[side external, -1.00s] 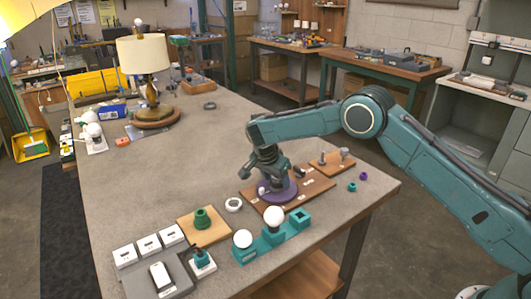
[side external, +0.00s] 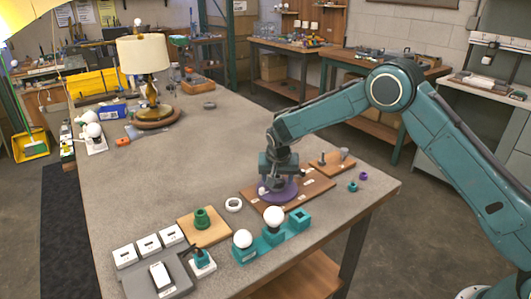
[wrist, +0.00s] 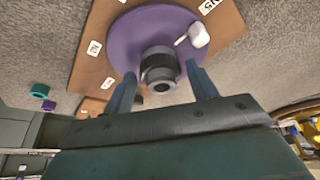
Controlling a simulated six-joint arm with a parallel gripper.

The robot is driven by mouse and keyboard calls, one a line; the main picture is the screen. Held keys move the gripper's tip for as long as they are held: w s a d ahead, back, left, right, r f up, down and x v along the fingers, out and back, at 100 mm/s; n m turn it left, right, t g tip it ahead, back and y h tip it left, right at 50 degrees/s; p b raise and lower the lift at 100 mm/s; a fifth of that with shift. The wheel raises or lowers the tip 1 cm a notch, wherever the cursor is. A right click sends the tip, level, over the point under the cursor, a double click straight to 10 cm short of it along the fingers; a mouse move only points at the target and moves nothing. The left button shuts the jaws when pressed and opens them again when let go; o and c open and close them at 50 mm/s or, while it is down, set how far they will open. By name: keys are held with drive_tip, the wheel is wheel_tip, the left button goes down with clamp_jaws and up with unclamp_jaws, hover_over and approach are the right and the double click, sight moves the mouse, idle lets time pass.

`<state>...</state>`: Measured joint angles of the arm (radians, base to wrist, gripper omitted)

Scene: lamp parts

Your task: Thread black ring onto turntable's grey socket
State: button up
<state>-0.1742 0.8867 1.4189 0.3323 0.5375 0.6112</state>
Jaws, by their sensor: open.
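The purple turntable (wrist: 135,35) lies on a brown board and also shows in the side view (side external: 289,195). Its grey socket (wrist: 157,57) stands near the turntable's middle in the wrist view. A dark band (wrist: 160,74) goes around the socket near its top; it looks like the black ring, though its edges blend with the grey. My gripper (wrist: 160,70) is open, with one finger on each side of the socket and band, and visible gaps to both. In the side view my gripper (side external: 277,183) points down over the turntable and hides the socket.
A white lever (wrist: 197,35) sticks up from the turntable beside the right finger. The table's middle-left is clear.

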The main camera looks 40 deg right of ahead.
drive_tip(key=n+y, duration=0.1)
drive_tip(key=n, duration=0.3)
drive_tip(key=shift+s+d+t, duration=0.1)
drive_tip(key=shift+d+t, duration=0.05)
drive_tip(key=shift+t, duration=0.15)
drive_tip(key=c, duration=1)
drive_tip(key=m, duration=0.2)
drive_tip(key=m+h, duration=0.1)
drive_tip(key=m, duration=0.1)
drive_tip(key=shift+a+f+m, duration=0.1)
drive_tip(key=shift+a+m, duration=0.1)
drive_tip(key=shift+m, duration=0.1)
drive_tip(key=o, duration=1.2)
drive_tip(key=shift+g, duration=0.4)
drive_tip(key=shift+o, duration=0.2)
drive_tip(key=v, duration=1.3)
drive_tip(key=shift+a+r, duration=0.25)
drive_tip(key=shift+r, duration=0.15)
